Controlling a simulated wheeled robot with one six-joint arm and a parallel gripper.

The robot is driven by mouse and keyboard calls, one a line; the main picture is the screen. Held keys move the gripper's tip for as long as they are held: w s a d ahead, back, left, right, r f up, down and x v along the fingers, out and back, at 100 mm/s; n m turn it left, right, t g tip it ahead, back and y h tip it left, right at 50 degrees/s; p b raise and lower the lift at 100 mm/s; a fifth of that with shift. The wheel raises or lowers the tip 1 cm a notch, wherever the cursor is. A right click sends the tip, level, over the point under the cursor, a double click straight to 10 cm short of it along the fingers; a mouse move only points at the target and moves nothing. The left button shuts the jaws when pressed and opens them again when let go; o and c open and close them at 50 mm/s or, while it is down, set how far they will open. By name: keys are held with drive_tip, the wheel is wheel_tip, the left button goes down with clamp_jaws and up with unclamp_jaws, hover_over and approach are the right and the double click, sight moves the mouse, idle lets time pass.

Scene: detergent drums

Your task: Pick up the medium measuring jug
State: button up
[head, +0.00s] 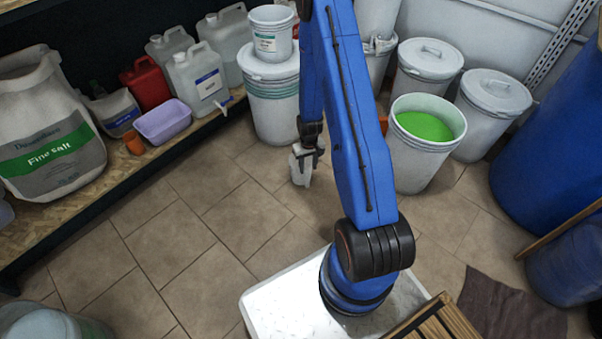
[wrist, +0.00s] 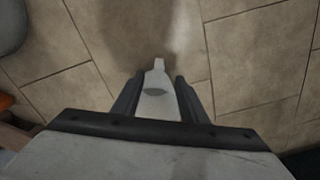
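My gripper (head: 307,152) hangs at the end of my blue arm, above the tiled floor in front of the shelf. In the wrist view my gripper (wrist: 156,88) has its two dark fingers on either side of a whitish piece with a narrow end. I take this to be the medium measuring jug (wrist: 158,77), held between the fingers. In the head view the jug (head: 301,172) is a small pale shape just below the fingers, partly hidden by them. It looks clear of the floor, with a shadow on the tiles below.
The left shelf holds a fine salt sack (head: 50,140), an orange cup (head: 133,143), a lilac tub (head: 163,122), a red canister (head: 146,84) and white canisters (head: 197,80). A bucket of green powder (head: 425,128) and lidded drums (head: 492,108) stand right. Floor tiles (head: 185,245) are clear at left.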

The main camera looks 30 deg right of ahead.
sight(308, 186)
wheel_tip(308, 186, down, 16)
idle(1.0)
drive_tip(key=shift+c, duration=0.3)
clamp_jaws()
